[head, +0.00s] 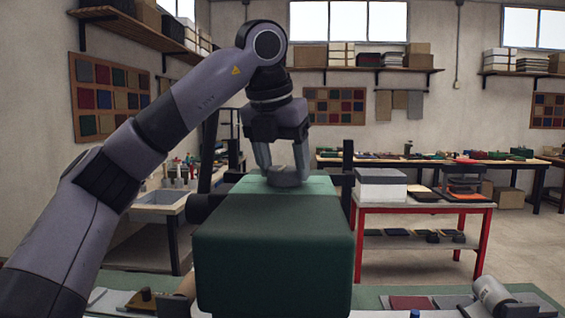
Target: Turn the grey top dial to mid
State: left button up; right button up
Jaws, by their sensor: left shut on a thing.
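The grey top dial (285,178) sits on top of a dark green machine (274,258) in the middle of the head view. My left gripper (284,172) reaches down from above with its two fingers on either side of the dial and is shut on it. The fingers cover part of the dial, and I cannot read which setting it points to. My right gripper is not in view.
The machine stands on a bench (385,298) with a maroon pad (410,302) and a grey cylinder (490,293) at front right. A red-framed table (430,207) with a white box (380,190) stands behind at right.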

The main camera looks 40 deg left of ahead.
pick_arm(q)
jog(key=shift+r+n+y, duration=0.1)
jog(key=shift+n+y, duration=0.2)
jog(key=shift+n, duration=0.6)
jog(key=o, duration=1.1)
jog(key=shift+c, duration=0.2)
jog(key=v, duration=0.7)
jog(key=shift+w+d, duration=0.1)
